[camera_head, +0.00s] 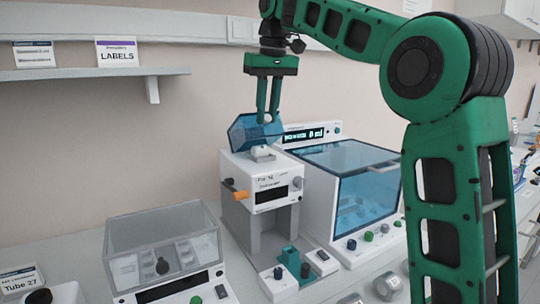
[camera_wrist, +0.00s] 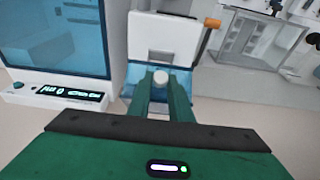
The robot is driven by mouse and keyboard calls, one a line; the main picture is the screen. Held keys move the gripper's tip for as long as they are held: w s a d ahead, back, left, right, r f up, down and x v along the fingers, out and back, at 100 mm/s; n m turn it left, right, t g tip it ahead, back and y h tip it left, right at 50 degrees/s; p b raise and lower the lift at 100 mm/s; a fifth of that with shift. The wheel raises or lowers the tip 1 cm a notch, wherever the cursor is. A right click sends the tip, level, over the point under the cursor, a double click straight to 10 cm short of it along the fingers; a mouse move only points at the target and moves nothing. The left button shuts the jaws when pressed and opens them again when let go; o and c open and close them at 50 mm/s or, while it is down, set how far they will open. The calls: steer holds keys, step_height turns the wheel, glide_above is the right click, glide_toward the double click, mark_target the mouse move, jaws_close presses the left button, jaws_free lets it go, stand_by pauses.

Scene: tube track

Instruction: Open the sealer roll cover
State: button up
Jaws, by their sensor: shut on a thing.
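The sealer (camera_head: 236,166) is a white machine in the middle of the head view, with an orange knob on its left side. Its see-through blue roll cover (camera_head: 243,136) sits at the top and looks tilted up off the body, with a pale part showing below it. My gripper (camera_head: 266,119) reaches down from above, with its green fingers shut on the small pale knob of the cover. In the wrist view the round knob (camera_wrist: 161,77) shows between the fingertips, with the blue cover (camera_wrist: 131,76) behind them. The fingers hide part of the cover.
A white machine with a large blue window (camera_head: 350,178) stands close on the right. A grey see-through box (camera_head: 160,232) stands at the front left. A wall shelf (camera_head: 90,73) with label cards is at the upper left.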

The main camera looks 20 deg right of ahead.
steer(key=shift+w+r, duration=0.1)
steer(key=shift+w+a+r, duration=0.15)
steer(key=shift+w+r, duration=0.3)
steer(key=shift+w, duration=0.15)
steer(key=shift+w+a+r, duration=0.15)
steer(key=shift+w+r, duration=0.25)
steer(key=shift+w, duration=0.15)
steer(key=shift+w+a+r, duration=0.15)
steer(key=shift+w+r, duration=0.2)
steer(key=shift+w, duration=0.4)
steer(key=shift+w+a+r, duration=0.1)
steer(key=shift+w+r, duration=0.25)
steer(key=shift+w, duration=0.35)
